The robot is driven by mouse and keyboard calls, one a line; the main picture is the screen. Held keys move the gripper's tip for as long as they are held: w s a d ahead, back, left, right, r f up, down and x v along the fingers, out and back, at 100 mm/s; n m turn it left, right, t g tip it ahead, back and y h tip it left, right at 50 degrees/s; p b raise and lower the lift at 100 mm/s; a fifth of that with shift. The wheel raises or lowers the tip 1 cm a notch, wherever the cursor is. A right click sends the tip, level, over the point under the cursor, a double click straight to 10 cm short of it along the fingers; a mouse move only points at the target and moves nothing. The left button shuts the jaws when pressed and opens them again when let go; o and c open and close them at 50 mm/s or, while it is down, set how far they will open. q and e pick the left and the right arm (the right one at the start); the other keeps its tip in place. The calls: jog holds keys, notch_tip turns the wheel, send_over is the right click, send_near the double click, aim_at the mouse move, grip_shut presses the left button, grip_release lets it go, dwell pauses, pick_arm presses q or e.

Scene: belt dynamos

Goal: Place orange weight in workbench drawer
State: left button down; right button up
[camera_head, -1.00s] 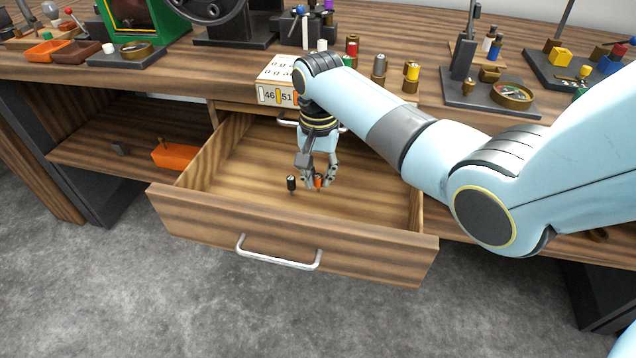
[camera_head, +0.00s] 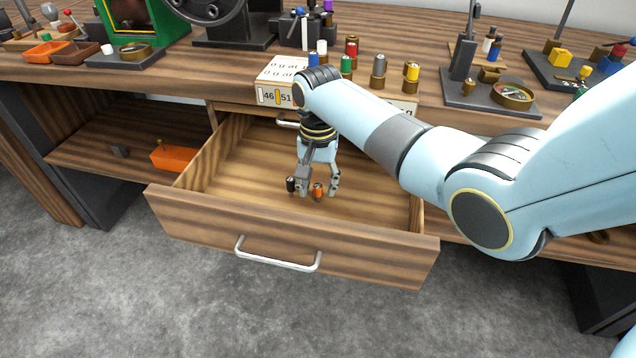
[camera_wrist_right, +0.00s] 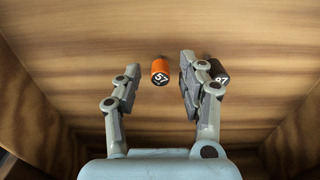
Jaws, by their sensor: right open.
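The orange weight (camera_head: 318,190) is inside the open workbench drawer (camera_head: 290,240), at the drawer floor near its front panel. My right gripper (camera_head: 317,188) reaches down into the drawer and is open around the weight. A black weight (camera_head: 291,185) stands just left of the gripper in the head view. It also shows beside the right-hand finger in the wrist view (camera_wrist_right: 220,72), partly hidden by it. My left gripper is not in view.
The drawer's side walls and front panel surround my right gripper. Several coloured weights, such as a yellow one (camera_head: 412,72), stand on the bench above, next to a white box (camera_head: 285,72). An orange bin (camera_head: 173,157) lies on the shelf at left.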

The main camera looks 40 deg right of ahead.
aim_at(318, 186)
notch_tip(318, 186, up, 12)
jog(key=p, duration=0.2)
jog(key=shift+p, duration=0.4)
